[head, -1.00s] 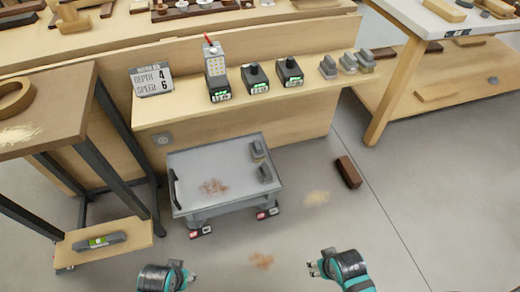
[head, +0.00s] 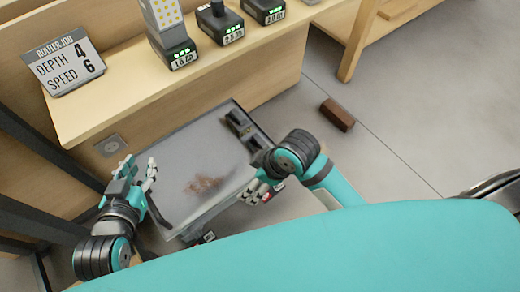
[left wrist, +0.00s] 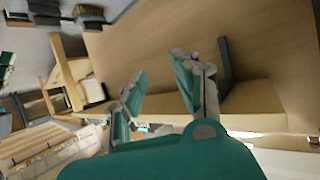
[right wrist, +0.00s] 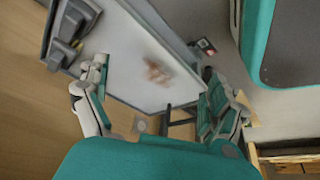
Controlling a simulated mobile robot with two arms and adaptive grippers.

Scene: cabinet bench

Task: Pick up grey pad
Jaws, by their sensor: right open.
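Two grey pads sit at the right side of the grey cart top (head: 222,148), one (head: 238,120) behind the other (head: 252,138). In the right wrist view they show at the upper left, one pad (right wrist: 76,20) beside the other (right wrist: 62,53). I cannot tell which pad is meant. My right gripper (head: 260,190) is open and empty near the cart's right front edge. In its wrist view, its fingers (right wrist: 155,100) are wide apart, with the pads beyond the left finger. My left gripper (head: 140,165) is open and empty at the cart's left side.
A wooden shelf (head: 140,95) with a sign (head: 65,65) and several dark devices stands behind the cart. A brown dust patch (head: 204,184) lies on the cart top. A brown block (head: 338,114) lies on the floor to the right. Dark table legs stand at left.

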